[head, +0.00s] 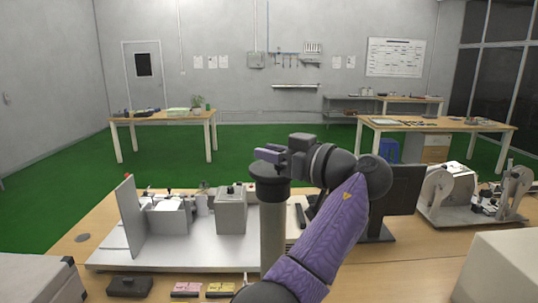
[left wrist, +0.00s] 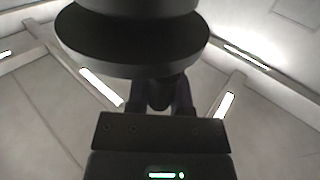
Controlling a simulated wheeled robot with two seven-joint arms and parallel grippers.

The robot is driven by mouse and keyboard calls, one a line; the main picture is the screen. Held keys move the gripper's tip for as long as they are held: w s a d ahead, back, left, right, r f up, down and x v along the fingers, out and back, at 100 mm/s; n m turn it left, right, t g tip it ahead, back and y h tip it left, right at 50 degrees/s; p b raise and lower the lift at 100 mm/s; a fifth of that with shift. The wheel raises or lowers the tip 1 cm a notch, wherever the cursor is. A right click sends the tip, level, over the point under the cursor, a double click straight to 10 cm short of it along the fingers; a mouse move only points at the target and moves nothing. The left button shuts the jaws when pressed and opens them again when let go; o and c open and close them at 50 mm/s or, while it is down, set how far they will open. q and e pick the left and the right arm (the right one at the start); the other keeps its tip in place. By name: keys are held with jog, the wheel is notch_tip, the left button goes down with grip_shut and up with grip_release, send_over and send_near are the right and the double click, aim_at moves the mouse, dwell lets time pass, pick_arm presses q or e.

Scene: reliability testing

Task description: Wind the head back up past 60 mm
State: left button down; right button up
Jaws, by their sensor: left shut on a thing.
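A grey upright column (head: 272,232) with a wide black round top (head: 269,175) stands at the near middle of the bench. In the left wrist view, a black stepped disc (left wrist: 130,45) fills the upper middle. The fingers of my left gripper (left wrist: 160,95) are below it, shut on a small dark handle (left wrist: 160,90) at the disc's underside in that picture. The fingers hide most of the handle. I see no readable height scale. My right gripper is out of view.
A white base plate (head: 160,255) with an upright panel (head: 131,222) and grey blocks lies left of the column. A dark monitor (head: 397,215) and a machine with round discs (head: 470,190) stand right. Pink and yellow pads (head: 187,289) lie at the front edge.

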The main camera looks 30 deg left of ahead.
pick_arm(q)
jog(key=shift+d+r+n+g, duration=0.15)
jog(key=shift+n+g, duration=0.45)
jog(key=shift+g, duration=0.3)
jog(key=shift+n+g, duration=0.3)
jog(key=shift+g, duration=0.1)
jog(key=c, duration=0.5)
grip_release()
jog(key=shift+w, duration=0.1)
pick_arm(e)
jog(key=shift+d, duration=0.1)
